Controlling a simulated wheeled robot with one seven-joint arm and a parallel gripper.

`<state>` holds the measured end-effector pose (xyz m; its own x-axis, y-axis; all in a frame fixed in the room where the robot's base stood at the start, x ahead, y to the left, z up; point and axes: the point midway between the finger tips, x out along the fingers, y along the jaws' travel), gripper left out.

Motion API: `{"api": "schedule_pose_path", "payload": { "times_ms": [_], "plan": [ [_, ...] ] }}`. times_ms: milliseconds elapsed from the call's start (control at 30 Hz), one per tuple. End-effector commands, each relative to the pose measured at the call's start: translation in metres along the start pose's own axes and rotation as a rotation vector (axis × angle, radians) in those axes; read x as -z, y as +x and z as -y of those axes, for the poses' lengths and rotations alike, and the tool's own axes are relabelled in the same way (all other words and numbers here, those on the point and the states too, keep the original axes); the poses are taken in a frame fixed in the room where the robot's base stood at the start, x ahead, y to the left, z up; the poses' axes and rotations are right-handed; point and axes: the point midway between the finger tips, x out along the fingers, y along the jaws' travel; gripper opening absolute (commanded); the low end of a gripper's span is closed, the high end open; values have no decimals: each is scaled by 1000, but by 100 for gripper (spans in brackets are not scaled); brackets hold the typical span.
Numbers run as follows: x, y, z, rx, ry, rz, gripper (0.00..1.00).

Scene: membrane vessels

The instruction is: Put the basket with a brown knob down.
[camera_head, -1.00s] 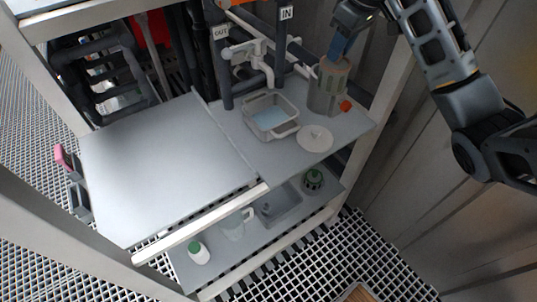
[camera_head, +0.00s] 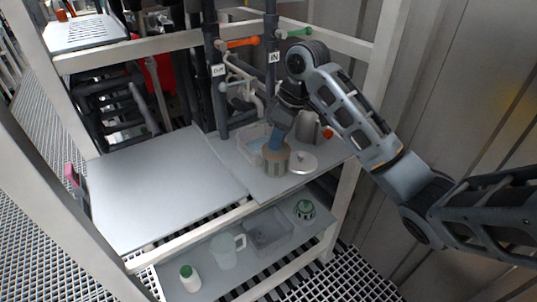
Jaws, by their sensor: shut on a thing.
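My gripper (camera_head: 276,143), with blue fingers, is shut on the top of the basket (camera_head: 277,160), a grey-brown ribbed cylinder. The knob is hidden between my fingers. The basket is upright over the front part of the grey upper worktop (camera_head: 240,170), between a clear tub and a round pale lid. I cannot tell whether its bottom touches the worktop. A grey vessel (camera_head: 308,128) with an orange-red knob on its side (camera_head: 328,134) stands behind and to the right, partly hidden by my arm.
The clear tub (camera_head: 250,145) is close at the basket's left. The pale lid (camera_head: 303,162) lies close at its right. Pipes and a tap stand behind. The wide left panel (camera_head: 160,185) is bare. A lower shelf holds a jug (camera_head: 226,251), a bottle (camera_head: 189,278) and a green-topped item (camera_head: 304,210).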

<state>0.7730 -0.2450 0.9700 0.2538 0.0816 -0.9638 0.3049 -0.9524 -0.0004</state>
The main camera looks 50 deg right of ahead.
Motion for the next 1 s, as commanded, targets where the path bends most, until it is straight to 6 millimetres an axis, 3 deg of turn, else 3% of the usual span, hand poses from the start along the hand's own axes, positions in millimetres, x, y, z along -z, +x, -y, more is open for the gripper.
{"api": "schedule_pose_path", "payload": {
  "times_ms": [200,533,967,1000],
  "plan": [
    [16,17,8,-1,1,0,0],
    [7,53,8,-1,2,1,0],
    [6,61,9,-1,2,-1,0],
    [6,61,9,-1,1,-1,29]
  ]
}}
